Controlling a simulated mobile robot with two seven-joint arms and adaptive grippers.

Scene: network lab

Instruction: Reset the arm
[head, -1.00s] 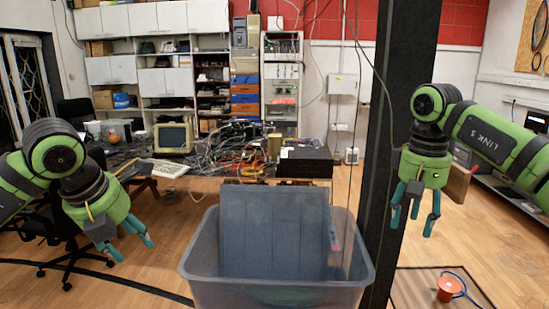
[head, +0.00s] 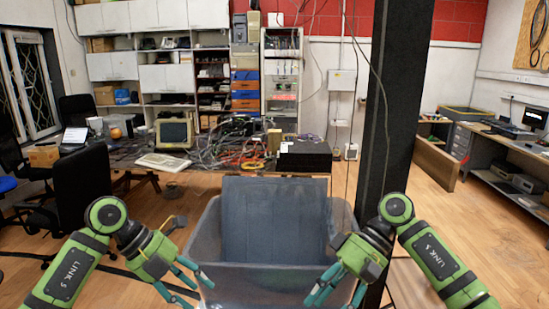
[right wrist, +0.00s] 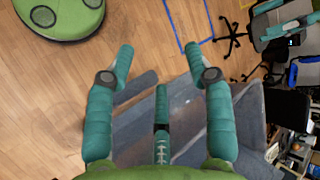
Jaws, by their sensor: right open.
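My right gripper (head: 338,287) is at the lower right of the head view, by the right side of the grey tub (head: 262,280). Its teal fingers are spread and empty in the right wrist view (right wrist: 160,58), with part of the tub (right wrist: 238,125) beneath them. My left gripper (head: 183,281) is at the lower left of the head view, near the tub's left side. Its fingers are apart, with nothing seen between them. Both arms are bent with the fingers pointing inward and down. I cannot tell whether either gripper touches the tub.
A dark grey panel (head: 275,215) stands in the tub. A black column (head: 398,110) rises behind my right arm. A cluttered desk with a monitor (head: 174,132), a keyboard (head: 163,161) and a black box (head: 305,156) is behind. A black chair (head: 85,190) stands at left.

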